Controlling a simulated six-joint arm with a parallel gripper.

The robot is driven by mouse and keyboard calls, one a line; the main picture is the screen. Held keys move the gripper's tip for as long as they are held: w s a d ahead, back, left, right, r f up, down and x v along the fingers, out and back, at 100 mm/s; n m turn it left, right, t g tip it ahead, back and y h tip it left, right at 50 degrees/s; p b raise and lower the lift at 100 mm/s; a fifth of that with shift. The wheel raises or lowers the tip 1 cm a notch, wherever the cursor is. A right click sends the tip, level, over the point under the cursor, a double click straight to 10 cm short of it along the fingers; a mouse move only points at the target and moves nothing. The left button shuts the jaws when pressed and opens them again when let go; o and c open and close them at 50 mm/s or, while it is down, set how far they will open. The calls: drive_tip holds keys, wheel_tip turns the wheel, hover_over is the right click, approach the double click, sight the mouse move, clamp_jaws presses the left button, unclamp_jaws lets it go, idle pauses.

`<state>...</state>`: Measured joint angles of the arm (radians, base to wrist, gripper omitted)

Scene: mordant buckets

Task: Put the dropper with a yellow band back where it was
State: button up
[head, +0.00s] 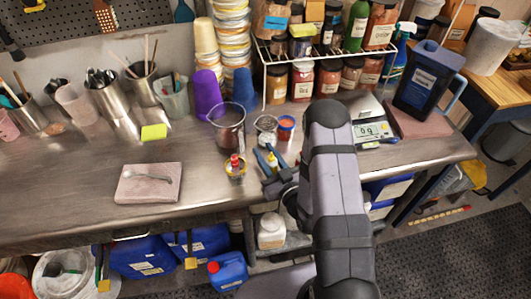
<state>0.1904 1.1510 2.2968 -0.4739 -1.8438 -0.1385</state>
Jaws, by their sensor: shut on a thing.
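My gripper (268,160) reaches in from the right, low over the front of the steel bench (75,205). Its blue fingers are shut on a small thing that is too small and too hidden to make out. Just left of the fingers, a small red-topped item with yellow on it (235,164) stands upright near the bench's front edge. I cannot tell whether it is a dropper or a bottle, or whether the yellow is a band. I make out no other dropper with a yellow band.
A clear beaker (229,122) stands behind the red-topped item. Small open pots (286,126) stand behind my gripper. A scale (369,131) and a blue jug (425,85) stand right. A pinkish slab (136,190) with a spoon lies left; bare steel lies between.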

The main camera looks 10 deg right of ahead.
sight(275, 167)
drive_tip(key=shift+f, duration=0.1)
drive_tip(key=o, duration=0.6)
drive_tip(key=shift+f, duration=0.1)
drive_tip(key=o, duration=0.4)
drive_tip(key=shift+o, duration=0.2)
drive_tip(key=shift+r, duration=0.3)
drive_tip(key=b+v, duration=0.2)
drive_tip(key=v, duration=0.4)
drive_tip(key=shift+s+d+f+b, duration=0.15)
drive_tip(key=shift+f+b, duration=0.05)
drive_tip(key=shift+b, duration=0.2)
drive_tip(key=shift+s+d+r, duration=0.1)
drive_tip(key=shift+s, duration=0.5)
